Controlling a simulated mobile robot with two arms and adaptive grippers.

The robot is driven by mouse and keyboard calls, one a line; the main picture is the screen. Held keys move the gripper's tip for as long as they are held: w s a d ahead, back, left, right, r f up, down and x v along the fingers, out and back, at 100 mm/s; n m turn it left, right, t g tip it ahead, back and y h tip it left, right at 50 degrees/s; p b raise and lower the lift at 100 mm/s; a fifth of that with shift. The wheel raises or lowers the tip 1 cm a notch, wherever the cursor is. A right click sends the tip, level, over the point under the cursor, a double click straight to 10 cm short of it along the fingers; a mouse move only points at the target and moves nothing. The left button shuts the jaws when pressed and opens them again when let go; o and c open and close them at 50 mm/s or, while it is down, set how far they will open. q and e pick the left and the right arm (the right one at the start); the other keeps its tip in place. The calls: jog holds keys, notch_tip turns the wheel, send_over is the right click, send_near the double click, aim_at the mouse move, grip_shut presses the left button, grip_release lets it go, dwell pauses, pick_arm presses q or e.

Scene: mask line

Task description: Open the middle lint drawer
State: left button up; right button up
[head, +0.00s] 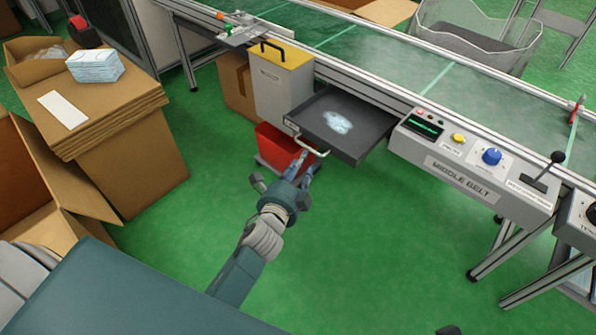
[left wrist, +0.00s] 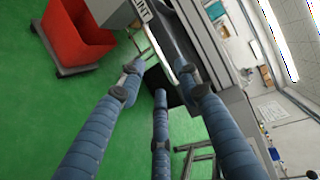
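The lint drawer (head: 364,140) beside the "MIDDLE BELT" panel is pulled out from under the conveyor. It is a dark, shallow tray with a pale clump of lint (head: 338,122) in it. Its light bar handle (head: 318,151) is on the front. My left gripper (head: 307,164) is at this handle. In the left wrist view its three blue fingers (left wrist: 158,78) are spread apart, with the handle (left wrist: 154,48) just beyond and between the tips. I cannot tell whether they touch it. A small dark part at the bottom edge of the head view may be my right gripper (head: 448,330).
A red bin (head: 277,147) stands on the floor beside the drawer front; it also shows in the wrist view (left wrist: 75,35). The control panel (head: 470,165) is right of the drawer. Cardboard boxes (head: 130,150) stand at left. Green floor in front is clear.

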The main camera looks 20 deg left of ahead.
pick_arm(q)
jog(key=shift+s+d+r, duration=0.1)
jog(key=shift+s+r, duration=0.05)
jog(key=shift+s, duration=0.65)
jog(key=shift+s+r, duration=0.15)
jog(key=shift+s, duration=0.6)
